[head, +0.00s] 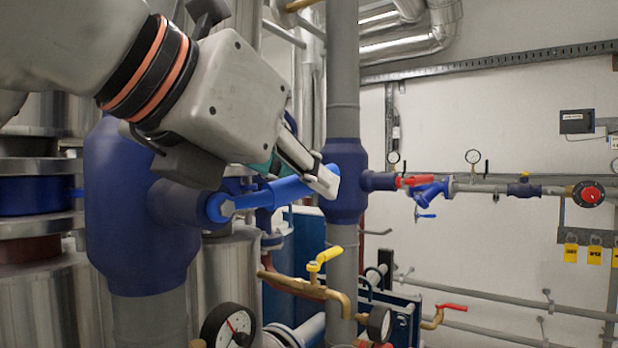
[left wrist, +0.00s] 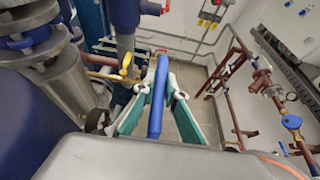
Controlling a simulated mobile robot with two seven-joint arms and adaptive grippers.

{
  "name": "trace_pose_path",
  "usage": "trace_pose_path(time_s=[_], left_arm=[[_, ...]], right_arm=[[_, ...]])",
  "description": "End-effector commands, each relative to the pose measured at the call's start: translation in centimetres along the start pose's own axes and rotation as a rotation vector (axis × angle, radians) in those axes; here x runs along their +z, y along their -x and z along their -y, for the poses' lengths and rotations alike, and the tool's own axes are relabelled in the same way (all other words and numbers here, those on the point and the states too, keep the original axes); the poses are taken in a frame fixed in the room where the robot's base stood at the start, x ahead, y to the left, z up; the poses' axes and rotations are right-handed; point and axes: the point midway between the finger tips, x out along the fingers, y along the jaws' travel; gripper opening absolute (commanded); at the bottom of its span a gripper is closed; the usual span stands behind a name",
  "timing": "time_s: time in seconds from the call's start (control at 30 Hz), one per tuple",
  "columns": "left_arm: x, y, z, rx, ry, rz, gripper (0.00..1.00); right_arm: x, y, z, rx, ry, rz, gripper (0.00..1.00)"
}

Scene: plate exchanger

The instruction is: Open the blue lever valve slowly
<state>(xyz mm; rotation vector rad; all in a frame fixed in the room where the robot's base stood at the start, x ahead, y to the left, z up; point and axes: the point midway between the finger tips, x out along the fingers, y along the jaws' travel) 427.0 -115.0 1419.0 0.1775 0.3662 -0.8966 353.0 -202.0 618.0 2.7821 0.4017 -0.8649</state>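The blue lever (head: 275,193) sticks out to the right from a dark blue valve body (head: 140,220) on a vertical grey pipe. My left gripper (head: 318,174) reaches over it from the upper left, near the lever's free end. In the left wrist view the blue lever (left wrist: 158,100) runs between the two teal-padded fingers of my left gripper (left wrist: 159,88). The fingers stand apart on either side of it, with narrow gaps showing, so the gripper looks open around the lever. The underside of the lever end is partly hidden by a finger. My right gripper is not in view.
A second blue-clad pipe (head: 345,205) stands close behind the fingertips. Below are a yellow-handled valve (head: 324,258), a pressure gauge (head: 229,326) and a red-handled tap (head: 451,306). A pipe with a small blue valve (head: 428,192) runs along the right wall.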

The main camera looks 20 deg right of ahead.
Motion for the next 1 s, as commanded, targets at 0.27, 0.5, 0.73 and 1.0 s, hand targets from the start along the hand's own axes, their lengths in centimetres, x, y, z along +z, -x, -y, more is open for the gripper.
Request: trace_pose_path(time_s=[0.27, 0.5, 0.73, 1.0], left_arm=[[0.3, 0.2, -0.2, 0.002, 0.0, 0.078, 0.0], [1.2, 0.9, -0.1, 0.001, -0.001, 0.145, 0.0], [1.4, 1.1, 0.0, 0.002, -0.002, 0.146, 0.19], [1.2, 1.0, 0.0, 0.001, -0.001, 0.142, 0.28]], right_arm=[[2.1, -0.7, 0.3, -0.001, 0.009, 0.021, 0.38], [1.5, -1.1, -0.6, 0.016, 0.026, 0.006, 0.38], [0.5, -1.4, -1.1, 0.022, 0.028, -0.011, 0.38], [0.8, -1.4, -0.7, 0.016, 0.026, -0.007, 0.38]])
